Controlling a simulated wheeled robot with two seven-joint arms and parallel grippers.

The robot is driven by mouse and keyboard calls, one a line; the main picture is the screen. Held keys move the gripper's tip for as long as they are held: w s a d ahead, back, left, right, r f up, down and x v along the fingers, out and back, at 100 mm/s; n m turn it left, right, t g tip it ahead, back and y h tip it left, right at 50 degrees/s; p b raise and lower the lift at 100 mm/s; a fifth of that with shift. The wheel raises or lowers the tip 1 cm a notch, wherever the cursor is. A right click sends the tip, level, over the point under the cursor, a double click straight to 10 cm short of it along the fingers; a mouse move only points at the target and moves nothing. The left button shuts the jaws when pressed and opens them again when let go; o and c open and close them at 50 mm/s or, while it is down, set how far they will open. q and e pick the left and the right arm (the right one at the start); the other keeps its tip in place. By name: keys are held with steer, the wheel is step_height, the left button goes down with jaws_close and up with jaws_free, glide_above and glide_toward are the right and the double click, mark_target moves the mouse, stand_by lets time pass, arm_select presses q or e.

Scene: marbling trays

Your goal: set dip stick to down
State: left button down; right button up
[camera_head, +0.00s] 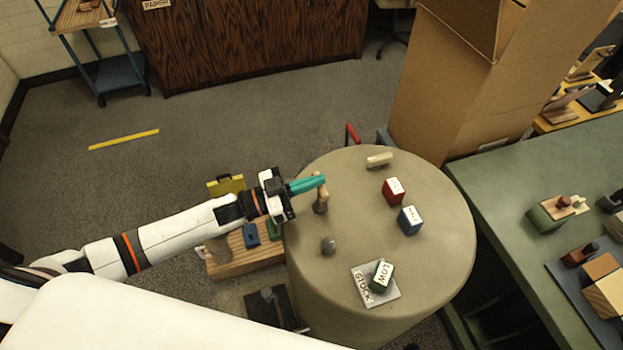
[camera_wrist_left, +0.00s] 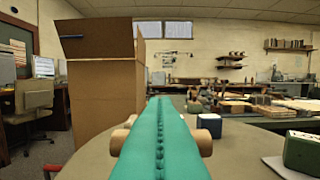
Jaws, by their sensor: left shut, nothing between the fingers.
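A small lever-like fixture with a wooden handle (camera_head: 322,192) and a dark base stands at the left edge of the round table; I take it for the dip stick. Its handle looks raised. My left gripper (camera_head: 308,185) has teal fingers, shut and empty, lying close over the handle's top in the head view. In the left wrist view the shut fingers (camera_wrist_left: 161,135) fill the middle, with rounded wooden ends (camera_wrist_left: 206,142) showing on both sides behind them. Whether they touch the wood I cannot tell. My right gripper is not in view.
The round table (camera_head: 440,230) also holds a wooden peg (camera_head: 379,159), a red block (camera_head: 393,191), a blue block (camera_head: 410,220), a grey knob (camera_head: 328,245) and a green block (camera_head: 381,276) on a card (camera_head: 362,293). A cardboard box (camera_head: 450,90) stands behind.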

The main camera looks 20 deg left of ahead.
arm_select(q)
step_height(320, 180, down, 6)
steer(key=b, duration=0.4)
steer(key=shift+r, duration=0.25)
steer(key=shift+s, duration=0.1)
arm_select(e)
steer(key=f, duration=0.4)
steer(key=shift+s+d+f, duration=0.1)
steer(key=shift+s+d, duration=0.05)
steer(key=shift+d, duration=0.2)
arm_select(q)
steer(key=shift+r+p, duration=0.35)
steer(key=shift+r, duration=0.05)
steer(key=r, duration=0.1)
steer(key=r+p, duration=0.1)
steer(key=a, duration=0.1)
steer(key=shift+s+r+p, duration=0.3)
steer(key=shift+r+p, duration=0.05)
steer(key=shift+r, duration=0.05)
steer(key=r+b+v, duration=0.1)
steer(key=b+v, duration=0.1)
steer(key=v, duration=0.6)
steer(key=shift+f, duration=0.2)
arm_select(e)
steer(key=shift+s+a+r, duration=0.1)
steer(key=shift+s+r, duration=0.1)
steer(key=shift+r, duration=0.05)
